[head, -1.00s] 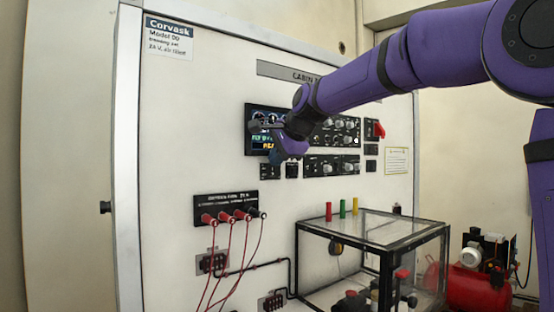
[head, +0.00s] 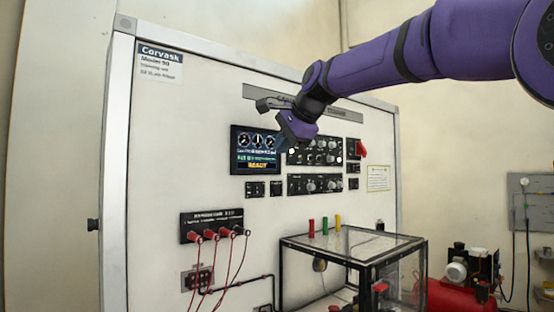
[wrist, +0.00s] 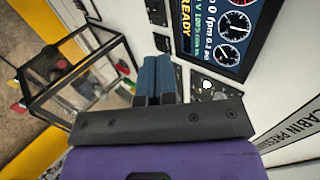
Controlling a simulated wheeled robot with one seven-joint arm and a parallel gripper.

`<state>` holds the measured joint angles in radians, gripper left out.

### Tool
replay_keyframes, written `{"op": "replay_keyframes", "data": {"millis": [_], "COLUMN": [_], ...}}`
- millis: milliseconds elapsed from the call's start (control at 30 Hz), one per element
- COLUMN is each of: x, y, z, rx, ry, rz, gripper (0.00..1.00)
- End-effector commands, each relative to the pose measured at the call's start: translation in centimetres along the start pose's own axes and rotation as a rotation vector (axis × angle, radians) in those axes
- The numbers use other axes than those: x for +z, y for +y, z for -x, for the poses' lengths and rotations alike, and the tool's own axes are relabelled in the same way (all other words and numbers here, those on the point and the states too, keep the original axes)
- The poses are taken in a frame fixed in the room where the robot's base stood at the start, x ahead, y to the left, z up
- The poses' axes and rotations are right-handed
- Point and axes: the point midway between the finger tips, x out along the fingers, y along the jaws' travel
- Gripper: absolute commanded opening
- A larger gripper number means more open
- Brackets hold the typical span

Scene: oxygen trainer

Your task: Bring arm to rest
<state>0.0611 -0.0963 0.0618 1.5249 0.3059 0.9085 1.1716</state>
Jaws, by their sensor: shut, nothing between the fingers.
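My purple arm (head: 390,62) reaches in from the upper right of the head view, across the front of the white trainer panel (head: 160,150). My gripper (head: 284,150) is in front of the panel, just right of the display screen (head: 256,150). In the wrist view its two blue fingers (wrist: 154,80) lie side by side, shut and empty. The screen also shows in the wrist view (wrist: 218,30), with gauges and the word READY. Whether the fingertips touch the panel cannot be told.
Black control modules (head: 315,184) with knobs sit by the screen, and a red switch (head: 361,149) is at their right. Below stands a clear box with a black frame (head: 352,245). Red leads (head: 213,265) hang at lower left. A red compressor (head: 462,298) is at lower right.

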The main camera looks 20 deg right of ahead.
Motion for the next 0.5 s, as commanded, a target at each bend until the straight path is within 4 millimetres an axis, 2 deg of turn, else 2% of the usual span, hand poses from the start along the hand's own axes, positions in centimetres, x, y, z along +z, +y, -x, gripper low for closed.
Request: {"op": "replay_keyframes", "data": {"millis": [167, 500], "x": [-0.01, -0.01], "y": [-0.23, -0.23], "z": [0.94, 0.96], "rx": [0.000, 0.000], "ry": [0.000, 0.000], "rz": [0.000, 0.000], "gripper": [0.00, 0.00]}}
